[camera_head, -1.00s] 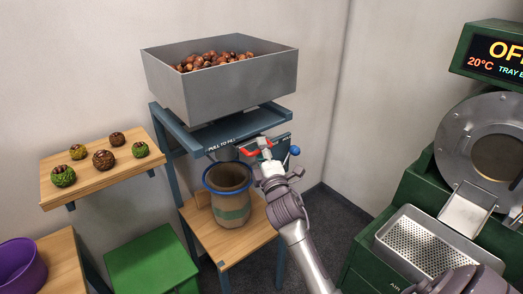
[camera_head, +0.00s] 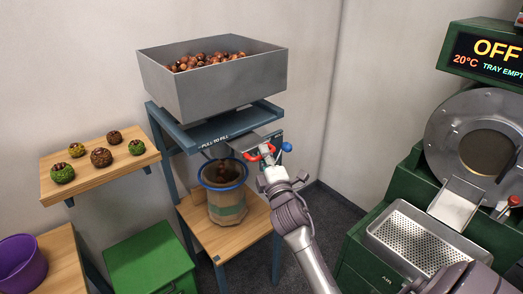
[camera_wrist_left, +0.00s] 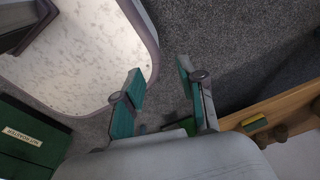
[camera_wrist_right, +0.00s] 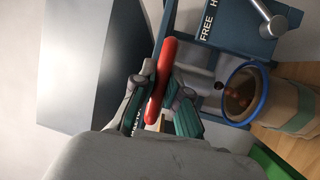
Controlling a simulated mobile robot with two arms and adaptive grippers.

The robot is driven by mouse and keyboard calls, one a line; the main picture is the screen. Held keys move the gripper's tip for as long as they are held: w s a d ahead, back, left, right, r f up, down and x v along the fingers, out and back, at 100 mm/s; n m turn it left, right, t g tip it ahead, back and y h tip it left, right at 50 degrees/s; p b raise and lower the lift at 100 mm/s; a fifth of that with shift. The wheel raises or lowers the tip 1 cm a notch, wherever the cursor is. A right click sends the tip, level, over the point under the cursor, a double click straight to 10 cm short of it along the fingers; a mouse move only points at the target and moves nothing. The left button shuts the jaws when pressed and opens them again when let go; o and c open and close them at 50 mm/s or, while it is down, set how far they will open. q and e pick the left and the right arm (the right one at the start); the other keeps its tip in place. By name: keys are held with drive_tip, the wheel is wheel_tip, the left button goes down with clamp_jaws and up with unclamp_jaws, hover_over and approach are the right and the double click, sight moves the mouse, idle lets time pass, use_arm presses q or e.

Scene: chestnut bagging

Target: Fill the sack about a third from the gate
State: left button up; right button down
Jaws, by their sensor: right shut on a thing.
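My right gripper (camera_head: 264,163) is shut on the red handle (camera_wrist_right: 162,78) of the gate. The gate's grey plate (camera_head: 246,142) sticks out from under the hopper (camera_head: 215,90), which holds a heap of chestnuts (camera_head: 207,60). The sack (camera_head: 228,208), tan with a green band and blue rim, stands upright and open below the gate. A few brown chestnuts (camera_wrist_right: 238,98) show inside it in the right wrist view, and one dark chestnut (camera_wrist_right: 219,85) is in the air by its rim. How deep the fill is cannot be told. My left gripper (camera_wrist_left: 160,78) is open and empty above the floor.
A wooden shelf (camera_head: 85,181) with several burrs is at left. A green box (camera_head: 150,262) and a purple bucket (camera_head: 20,262) are below it. The green roaster (camera_head: 400,185) with its perforated tray (camera_head: 420,246) stands at right. Bare floor (camera_head: 330,215) lies between.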

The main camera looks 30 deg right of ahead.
drive_tip(key=shift+w+r, duration=0.1)
drive_tip(key=c, duration=1.6)
unclamp_jaws()
drive_tip(key=shift+w, duration=0.3)
drive_tip(key=shift+c, duration=0.2)
drive_tip(key=o, duration=0.3)
drive_tip(key=shift+w+f, duration=0.25)
drive_tip(key=shift+o, duration=0.8)
drive_tip(key=shift+s+r, duration=0.1)
drive_tip(key=shift+s, duration=0.2)
use_arm(q)
drive_tip(key=shift+w, duration=0.4)
use_arm(e)
drive_tip(key=v, duration=1.2)
drive_tip(key=shift+w, duration=0.1)
